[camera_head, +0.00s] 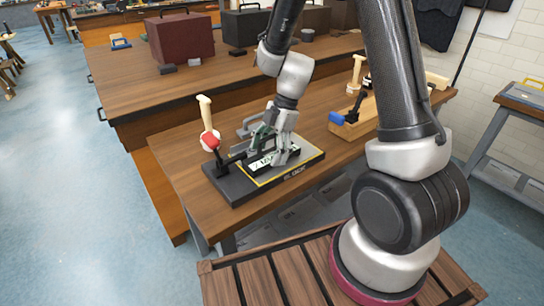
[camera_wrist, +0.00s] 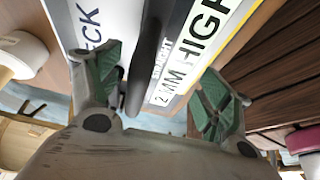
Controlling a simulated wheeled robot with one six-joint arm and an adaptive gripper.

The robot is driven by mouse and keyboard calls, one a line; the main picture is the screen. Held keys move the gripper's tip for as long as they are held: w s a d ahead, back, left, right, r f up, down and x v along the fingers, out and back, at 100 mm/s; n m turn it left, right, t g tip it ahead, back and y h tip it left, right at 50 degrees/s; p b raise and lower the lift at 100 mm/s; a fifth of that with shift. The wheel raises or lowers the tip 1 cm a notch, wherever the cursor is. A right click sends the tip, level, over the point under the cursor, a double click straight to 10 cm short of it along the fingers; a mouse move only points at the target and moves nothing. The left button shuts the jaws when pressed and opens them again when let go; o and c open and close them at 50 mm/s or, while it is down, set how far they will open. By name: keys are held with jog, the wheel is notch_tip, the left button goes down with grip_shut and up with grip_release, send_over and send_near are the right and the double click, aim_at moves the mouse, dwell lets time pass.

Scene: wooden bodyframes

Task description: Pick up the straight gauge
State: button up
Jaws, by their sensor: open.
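My gripper (camera_head: 272,145) is low over a black board (camera_head: 232,186) with a yellow outline near the front of the workbench. In the wrist view, my gripper (camera_wrist: 157,95) has its two green-padded fingers spread wide. A dark narrow bar (camera_wrist: 147,60), which looks like the straight gauge, runs between the fingers, with gaps showing on both sides. White labels lie beside it; one reads "2 MM HIGH" and a small one seems to read "STRAIGHT". In the head view my gripper hides most of the bar. I cannot tell its height above the board.
A red-and-black tool (camera_head: 212,143) and a cream-handled mallet (camera_head: 207,115) stand at the board's left. A grey metal piece (camera_head: 252,124) lies behind my gripper. A wooden tool box (camera_head: 352,125) is to the right. The bench's left part (camera_head: 172,150) is clear.

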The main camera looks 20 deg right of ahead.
jog(key=shift+a+f, duration=0.1)
jog(key=shift+f, duration=0.2)
jog(key=c, duration=1.4)
jog(key=shift+o, duration=0.2)
jog(key=shift+r, duration=0.15)
